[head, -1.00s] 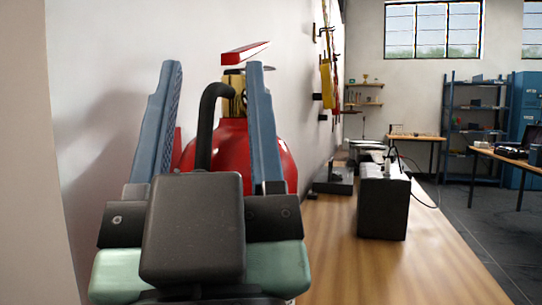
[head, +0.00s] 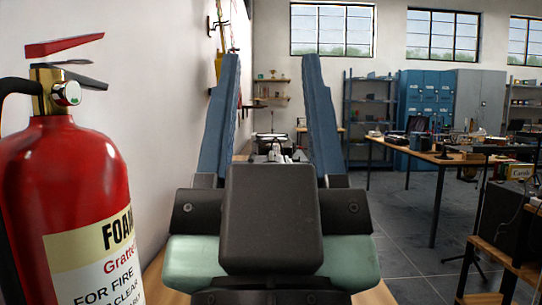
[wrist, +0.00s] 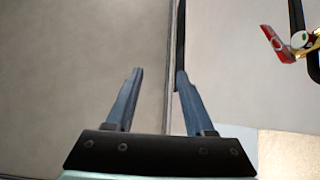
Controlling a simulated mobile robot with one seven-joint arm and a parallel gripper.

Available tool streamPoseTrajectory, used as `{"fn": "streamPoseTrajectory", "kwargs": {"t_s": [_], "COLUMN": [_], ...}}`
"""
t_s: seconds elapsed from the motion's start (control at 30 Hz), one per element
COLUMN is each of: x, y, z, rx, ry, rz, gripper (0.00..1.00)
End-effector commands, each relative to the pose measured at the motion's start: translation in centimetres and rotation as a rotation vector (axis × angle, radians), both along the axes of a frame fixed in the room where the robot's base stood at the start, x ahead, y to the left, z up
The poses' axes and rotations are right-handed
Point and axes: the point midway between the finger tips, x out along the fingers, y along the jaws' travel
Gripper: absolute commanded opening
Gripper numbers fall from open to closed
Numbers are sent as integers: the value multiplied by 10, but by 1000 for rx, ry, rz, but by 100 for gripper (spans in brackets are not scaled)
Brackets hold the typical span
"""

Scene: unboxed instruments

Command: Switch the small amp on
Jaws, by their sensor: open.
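My gripper (head: 272,60) is open and empty in the middle of the head view, its two blue fingers pointing up and away. It also shows in the wrist view (wrist: 159,73), with nothing between the fingers. No amp can be made out for certain. Small light and dark items (head: 283,149) show between the fingers, far along the bench; the dark box seen there earlier is hidden behind my gripper. A dark boxy unit (head: 503,215), possibly an amp, stands at the right on a wooden stand; no switch is readable on it.
A red fire extinguisher (head: 70,180) stands close at left by the white wall; its top shows in the wrist view (wrist: 300,40). The wooden bench (head: 374,294) runs under my gripper. Dark floor (head: 400,225) is free to the right, before a long table (head: 435,160).

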Motion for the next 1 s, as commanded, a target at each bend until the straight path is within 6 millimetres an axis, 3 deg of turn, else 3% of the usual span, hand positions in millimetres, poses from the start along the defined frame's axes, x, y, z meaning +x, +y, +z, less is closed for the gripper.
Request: {"fn": "streamPoseTrajectory", "kwargs": {"t_s": [0.03,0.27,0.47,1.0], "x": [0,0,0,0], "y": [0,0,0,1], "z": [1,25,82,271], "rx": [0,0,0,0], "ry": [0,0,0,0], "rz": [0,0,0,1], "gripper": [43,1,0,0]}}
